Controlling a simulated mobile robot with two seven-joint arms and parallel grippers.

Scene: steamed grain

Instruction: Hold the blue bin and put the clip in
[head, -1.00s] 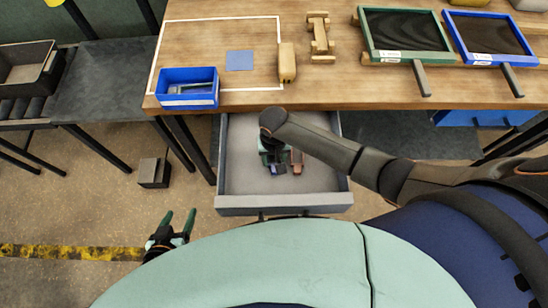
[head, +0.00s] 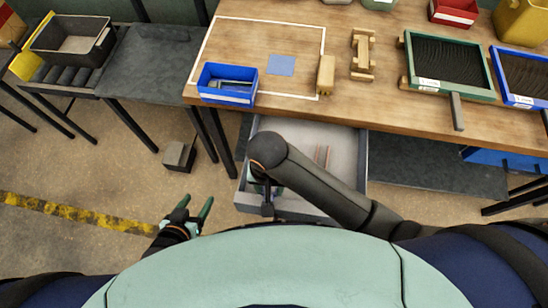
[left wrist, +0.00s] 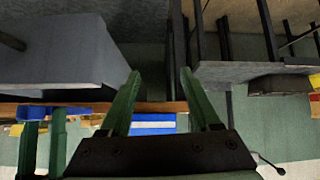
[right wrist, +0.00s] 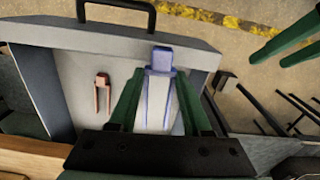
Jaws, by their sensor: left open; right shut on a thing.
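The blue bin (head: 228,85) stands at the front left of the wooden table, with a grey object inside; a blue front also shows in the left wrist view (left wrist: 153,124). In the head view my right arm mostly hides this gripper and the clip. My left gripper (head: 198,212) is open and empty, low at the left of the drawer; its spread green fingers also show in the left wrist view (left wrist: 158,85).
A copper-coloured clip (right wrist: 102,92) lies in the grey drawer (head: 345,150). A blue square (head: 281,65) and wooden blocks (head: 326,75) lie on the table right of the bin. Green (head: 447,91) and blue-framed trays stand further right. A dark block (head: 180,156) is on the floor.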

